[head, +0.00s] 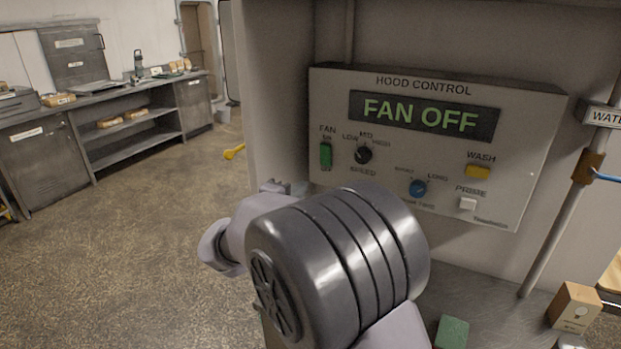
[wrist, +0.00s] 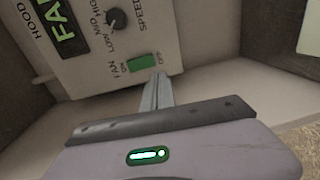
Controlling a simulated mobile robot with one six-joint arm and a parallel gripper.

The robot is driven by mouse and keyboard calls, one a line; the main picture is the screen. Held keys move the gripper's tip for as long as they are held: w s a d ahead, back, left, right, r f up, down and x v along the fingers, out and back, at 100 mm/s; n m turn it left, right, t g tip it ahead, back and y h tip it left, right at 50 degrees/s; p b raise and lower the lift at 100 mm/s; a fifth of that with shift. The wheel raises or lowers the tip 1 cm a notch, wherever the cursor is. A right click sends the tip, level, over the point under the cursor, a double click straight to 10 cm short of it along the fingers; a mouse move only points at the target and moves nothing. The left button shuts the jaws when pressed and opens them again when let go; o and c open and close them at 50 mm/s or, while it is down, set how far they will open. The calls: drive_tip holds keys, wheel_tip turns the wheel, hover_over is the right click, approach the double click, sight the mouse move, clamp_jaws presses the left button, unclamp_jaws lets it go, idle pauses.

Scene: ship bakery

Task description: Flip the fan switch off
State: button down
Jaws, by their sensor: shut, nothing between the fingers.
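The hood control panel (head: 330,110) is on the wall, and its display (head: 424,115) reads "FAN OFF". The green fan switch (head: 326,155) is at the panel's left, under the word FAN. In the wrist view the fan switch (wrist: 142,63) lies just beyond my fingertips. My gripper (wrist: 161,78) is shut and empty, its tips close to the lower end of the switch by the "OFF" lettering. I cannot tell whether they touch it. In the head view the fingers are hidden behind my arm.
The panel also has a black speed knob (head: 364,154), a blue knob (head: 418,188), a yellow wash button (head: 478,172) and a white prime button (head: 467,203). A pipe (head: 565,215) runs at the right. A small box (head: 573,308) and a green block (head: 452,332) sit below. Open floor lies left.

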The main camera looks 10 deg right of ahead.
drive_tip(key=v, duration=0.3)
drive_tip(key=shift+s+a+f, duration=0.15)
drive_tip(key=shift+s+f, duration=0.1)
drive_tip(key=shift+s, duration=0.05)
